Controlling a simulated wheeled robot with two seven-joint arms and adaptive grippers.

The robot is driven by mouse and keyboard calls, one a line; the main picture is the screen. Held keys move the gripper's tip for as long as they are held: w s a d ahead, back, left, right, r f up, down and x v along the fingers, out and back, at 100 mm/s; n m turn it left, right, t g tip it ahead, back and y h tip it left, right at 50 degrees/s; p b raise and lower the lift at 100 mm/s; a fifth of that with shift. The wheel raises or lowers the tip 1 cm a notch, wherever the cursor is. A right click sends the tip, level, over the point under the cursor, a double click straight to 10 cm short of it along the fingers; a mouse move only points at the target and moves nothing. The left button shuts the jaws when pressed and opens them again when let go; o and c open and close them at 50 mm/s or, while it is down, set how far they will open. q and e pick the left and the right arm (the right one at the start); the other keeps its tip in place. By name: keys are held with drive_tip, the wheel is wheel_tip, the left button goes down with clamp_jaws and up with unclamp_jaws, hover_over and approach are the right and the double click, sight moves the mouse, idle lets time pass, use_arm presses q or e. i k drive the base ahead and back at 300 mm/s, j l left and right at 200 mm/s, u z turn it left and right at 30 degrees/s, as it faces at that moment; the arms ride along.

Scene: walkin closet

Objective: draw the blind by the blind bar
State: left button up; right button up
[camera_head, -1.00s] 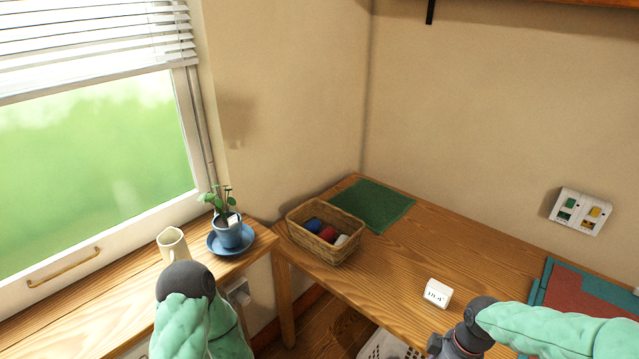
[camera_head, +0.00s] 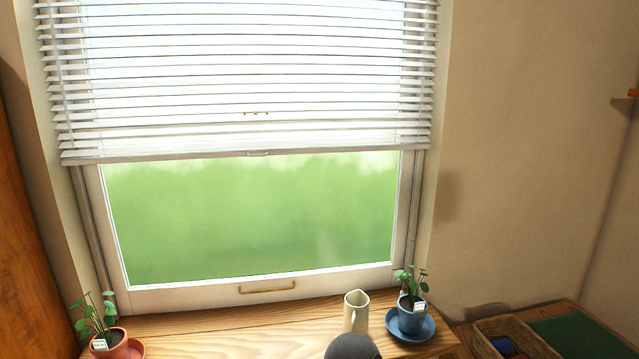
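The white slatted blind (camera_head: 245,85) hangs over the upper part of the window, with green showing through the bare glass below it. Its blind bar (camera_head: 250,155) runs along the bottom edge, level, with a small handle (camera_head: 258,153) at its middle. A dark rounded part of my arm shows at the bottom edge, below the pitcher and far below the bar. Neither gripper's fingers are in view. Nothing of mine touches the blind.
A brass handle (camera_head: 267,288) sits on the lower window frame. On the wooden sill stand a cream pitcher (camera_head: 356,312), a plant in a blue pot (camera_head: 411,314) and a plant in an orange pot (camera_head: 108,343). A wicker basket (camera_head: 545,349) is at lower right.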

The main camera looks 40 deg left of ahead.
sight(264, 153)
drive_tip(key=u, duration=1.8)
